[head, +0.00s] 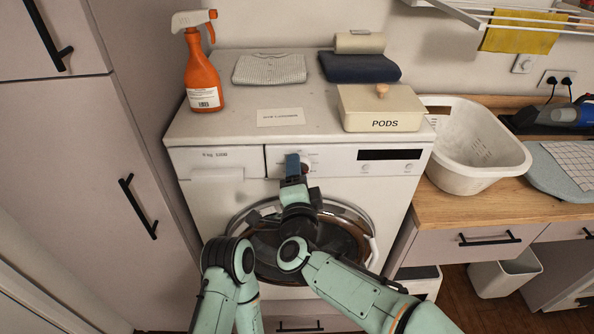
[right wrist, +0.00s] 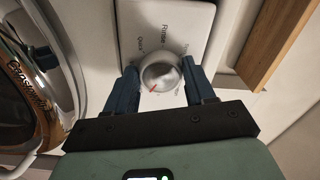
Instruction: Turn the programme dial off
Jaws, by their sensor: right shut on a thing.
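The programme dial (right wrist: 161,73) is a round silvery knob with a red mark on the washing machine's front panel. In the right wrist view the red mark points toward the lower left of the picture; printed words surround the knob. My right gripper (right wrist: 162,85) has one dark blue finger on each side of the dial and is shut on it. In the head view my right gripper (head: 297,167) covers most of the dial. The washing machine (head: 205,205) has a round door below. My left arm reaches in front of the door; its jaws are not clear.
On the machine's top (head: 225,130) are an orange spray bottle (head: 203,75), folded cloths (head: 270,69), a card (head: 281,117) and a PODS box (head: 381,110). A white basket (head: 470,145) stands on the wooden counter at right. A tall cabinet (head: 80,150) closes the left side.

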